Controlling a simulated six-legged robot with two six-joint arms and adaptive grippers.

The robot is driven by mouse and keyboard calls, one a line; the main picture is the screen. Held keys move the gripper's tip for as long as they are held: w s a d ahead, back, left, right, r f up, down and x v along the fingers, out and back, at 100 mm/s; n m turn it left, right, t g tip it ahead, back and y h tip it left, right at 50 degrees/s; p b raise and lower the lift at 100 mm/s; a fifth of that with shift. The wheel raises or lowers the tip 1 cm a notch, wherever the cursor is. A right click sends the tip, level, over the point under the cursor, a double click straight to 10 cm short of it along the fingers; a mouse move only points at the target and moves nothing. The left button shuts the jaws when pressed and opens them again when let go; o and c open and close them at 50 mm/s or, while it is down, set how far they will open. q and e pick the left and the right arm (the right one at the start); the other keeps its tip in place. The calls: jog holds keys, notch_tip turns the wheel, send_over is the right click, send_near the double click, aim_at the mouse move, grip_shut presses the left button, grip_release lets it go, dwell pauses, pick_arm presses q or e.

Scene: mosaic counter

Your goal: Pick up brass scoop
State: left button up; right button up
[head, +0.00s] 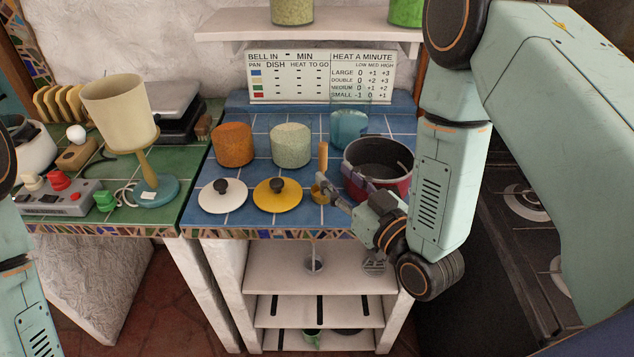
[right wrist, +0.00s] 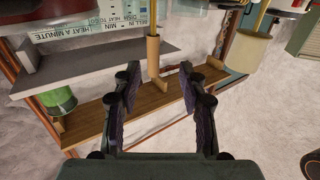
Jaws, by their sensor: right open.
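The brass scoop (head: 319,193) stands on the blue tiled counter with its wooden handle upright, left of the dark red pot. My right gripper (head: 346,191) is open at the scoop's right, its fingers pointing towards it. In the right wrist view the picture is upside down; the scoop's handle (right wrist: 154,58) shows beyond and between the spread fingertips of my right gripper (right wrist: 160,70). No finger visibly touches it. The scoop's bowl is out of that view. My left arm shows at the left edge, but its gripper is out of view.
The red pot (head: 384,187) stands close behind my right gripper. A yellow lid (head: 290,200) and a white lid (head: 208,203) lie left of the scoop. Orange (head: 233,150), pale (head: 291,152) and blue (head: 340,130) canisters stand behind. A lamp (head: 120,110) stands on the green counter.

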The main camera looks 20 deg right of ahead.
aim_at(326, 158)
jog(key=x, duration=0.4)
jog(key=p+x, duration=0.1)
jog(key=x, duration=0.1)
jog(key=shift+w+d+r, duration=0.25)
jog(key=shift+d+r, duration=0.05)
jog(key=shift+d, duration=0.1)
jog(key=shift+w+a, duration=0.2)
jog(key=shift+w, duration=0.2)
jog(key=shift+d+f, duration=0.1)
jog(key=shift+d, duration=0.1)
jog(key=shift+c, duration=0.7)
jog(key=shift+a, duration=0.15)
jog(key=c, duration=0.6)
grip_shut()
